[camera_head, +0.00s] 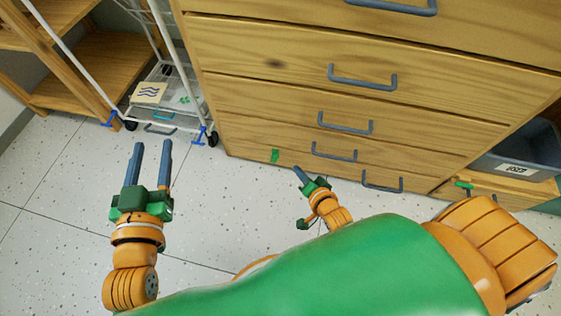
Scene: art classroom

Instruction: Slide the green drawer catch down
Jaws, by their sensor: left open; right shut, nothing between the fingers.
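A small green piece (274,155) sits low on the left part of the wooden drawer unit's front. Another small green piece (464,185) is at the low right, by the grey bin. Either could be the drawer catch; I cannot tell which. My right gripper (300,173) is shut and empty, its tip close to the lowest drawers, right of and slightly below the left green piece. I cannot tell whether it touches the front. My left gripper (151,149) is open and empty over the floor, left of the drawer unit.
The drawer unit (260,95) has several grey bar handles that stick out. A white wire cart (172,85) on wheels and a wooden shelf (85,70) are at the left. A grey bin (520,150) is at the right. The speckled floor (60,190) at the left is clear.

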